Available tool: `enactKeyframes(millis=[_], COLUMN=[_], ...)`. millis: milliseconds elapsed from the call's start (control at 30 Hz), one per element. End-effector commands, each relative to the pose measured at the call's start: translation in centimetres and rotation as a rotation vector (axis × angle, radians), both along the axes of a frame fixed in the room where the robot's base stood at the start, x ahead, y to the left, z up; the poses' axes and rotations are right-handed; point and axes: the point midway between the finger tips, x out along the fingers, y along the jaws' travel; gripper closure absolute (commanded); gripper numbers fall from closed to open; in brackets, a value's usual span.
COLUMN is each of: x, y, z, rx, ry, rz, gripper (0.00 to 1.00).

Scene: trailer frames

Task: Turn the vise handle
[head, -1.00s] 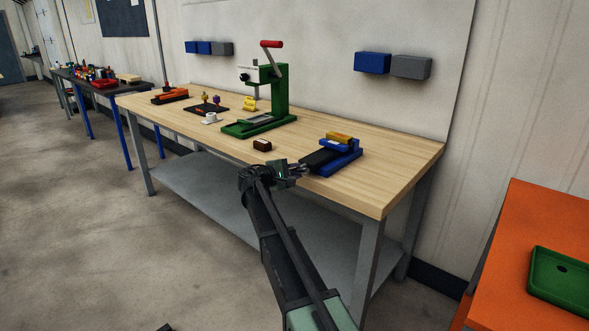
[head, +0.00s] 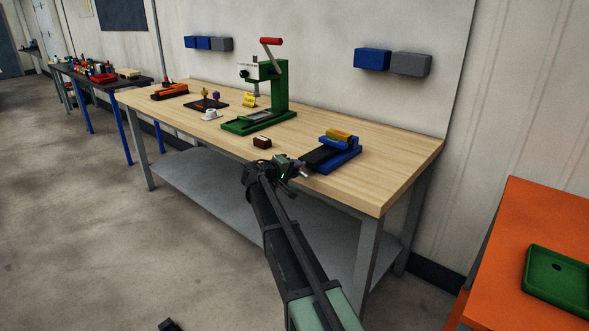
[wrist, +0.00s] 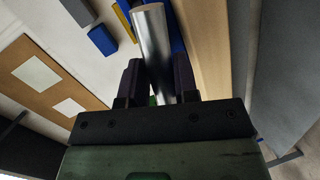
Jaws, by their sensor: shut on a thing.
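A blue vise (head: 345,160) with a black sliding part (head: 318,156) stands at the front right of the wooden bench, and a yellow-brown block (head: 339,135) sits in it. My gripper (head: 298,168) is at the vise's front end, just over the bench's front edge. In the wrist view, a shiny silver bar, the vise handle (wrist: 152,40), runs between the two dark fingers of my gripper (wrist: 157,78). The fingers are shut on it. The handle's lower end is hidden behind the gripper body. The vise's blue side shows beside the bar.
A small brown block (head: 262,142) lies left of the vise. A green press (head: 270,95) with a red-handled lever stands behind it. Blue and grey bins (head: 391,63) hang on the wall. An orange table (head: 540,220) with a green tray is at right. The bench's right end is clear.

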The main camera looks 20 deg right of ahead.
Motion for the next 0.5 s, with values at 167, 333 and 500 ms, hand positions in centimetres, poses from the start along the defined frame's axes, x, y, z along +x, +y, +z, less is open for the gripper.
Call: enactKeyframes(millis=[167, 333, 500], x=[0.10, 0.10, 0.08], y=[0.01, 0.01, 0.00], z=[0.04, 0.04, 0.04], rx=[0.002, 0.000, 0.001], ry=[-0.004, -0.004, -0.003], rz=[0.002, 0.002, 0.001], gripper=[0.96, 0.96, 0.53])
